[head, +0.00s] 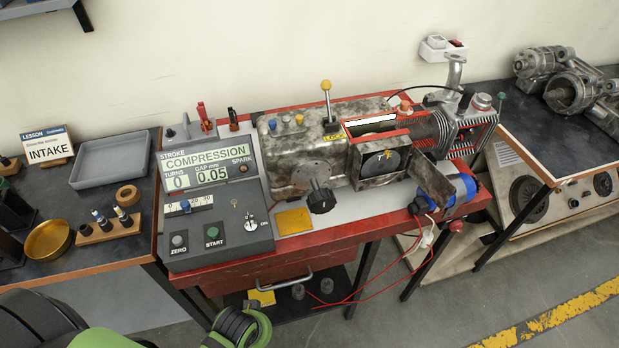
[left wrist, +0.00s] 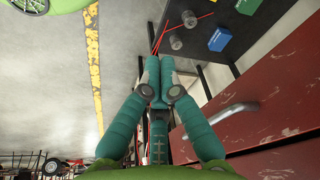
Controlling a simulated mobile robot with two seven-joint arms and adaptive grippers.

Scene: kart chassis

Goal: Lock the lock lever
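The lock lever (head: 326,104) is a thin upright rod with a yellow ball knob. It rises from the top of the worn metal engine housing (head: 290,165), with a small yellow label at its foot. It looks nearly vertical in the head view. My left gripper (left wrist: 160,70) shows in the left wrist view with its teal fingers brought together and nothing between them. It is low, in front of the red bench drawer, well away from the lever. In the head view only part of my left arm shows at the bottom left. My right gripper is not in view.
A grey console (head: 215,190) reading COMPRESSION stands left of the engine, with a red-handled switch (head: 204,116) behind it. The drawer handle (left wrist: 220,121) sticks out near my left gripper. A blue motor (head: 447,191) and red wires are at the right.

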